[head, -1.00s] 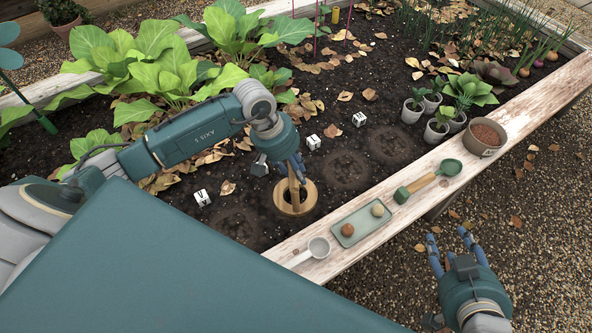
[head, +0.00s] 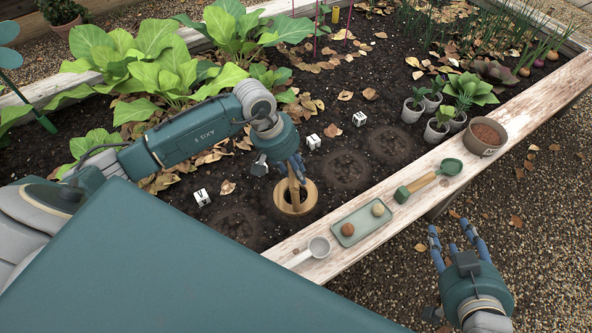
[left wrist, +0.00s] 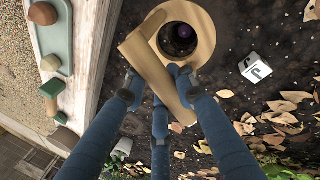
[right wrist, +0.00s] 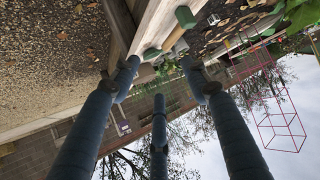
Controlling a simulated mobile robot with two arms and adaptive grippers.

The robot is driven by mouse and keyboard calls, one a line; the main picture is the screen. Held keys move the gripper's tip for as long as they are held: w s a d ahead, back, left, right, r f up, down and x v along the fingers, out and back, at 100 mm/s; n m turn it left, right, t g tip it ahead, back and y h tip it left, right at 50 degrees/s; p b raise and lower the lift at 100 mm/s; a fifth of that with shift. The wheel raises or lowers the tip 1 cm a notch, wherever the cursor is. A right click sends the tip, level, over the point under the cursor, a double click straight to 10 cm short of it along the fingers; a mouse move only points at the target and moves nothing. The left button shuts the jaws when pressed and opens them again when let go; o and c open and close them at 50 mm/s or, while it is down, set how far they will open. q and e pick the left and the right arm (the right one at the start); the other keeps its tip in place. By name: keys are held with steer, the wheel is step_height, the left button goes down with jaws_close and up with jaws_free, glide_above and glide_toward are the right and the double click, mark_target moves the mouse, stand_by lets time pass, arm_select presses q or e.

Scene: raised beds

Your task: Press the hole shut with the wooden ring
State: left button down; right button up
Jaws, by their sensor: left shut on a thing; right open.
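The wooden ring (head: 311,204) is a pale, flat ring with an upright handle. It rests on the dark soil near the bed's front board, and in the left wrist view (left wrist: 207,42) it lies around a dark hole. A small purple thing (left wrist: 183,32) shows inside the hole. My left gripper (head: 293,174) is above the ring, its fingers shut on the handle (left wrist: 158,75). I cannot tell how firmly the ring touches the soil. My right gripper (head: 452,238) is open and empty over the gravel, outside the bed.
The white board (head: 402,215) carries a white scoop (head: 318,248), a green tray (head: 362,224) with two balls, a green trowel (head: 428,182) and a brown pot (head: 484,138). White marker cubes (head: 313,142) and potted seedlings (head: 437,130) stand on the soil. Leafy plants (head: 150,65) grow behind my left arm.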

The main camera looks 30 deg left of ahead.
arm_select(q)
steer(key=shift+f, duration=0.15)
arm_select(e)
steer(key=shift+w+a+r+t, duration=0.2)
steer(key=shift+w+r+t, duration=0.35)
steer(key=shift+r, duration=0.15)
stand_by(0.4)
arm_select(q)
steer(key=shift+s+a+f+b, duration=0.1)
steer(key=shift+f+b, duration=0.1)
steer(key=shift+b, duration=0.1)
arm_select(e)
steer(key=shift+w+a+r+t+y, duration=0.15)
steer(key=shift+w+r+t, duration=0.1)
steer(key=shift+r, duration=0.2)
steer(key=shift+w+a+r+t+y, duration=0.1)
steer(key=shift+w+r+y, duration=0.1)
steer(key=shift+r, duration=0.2)
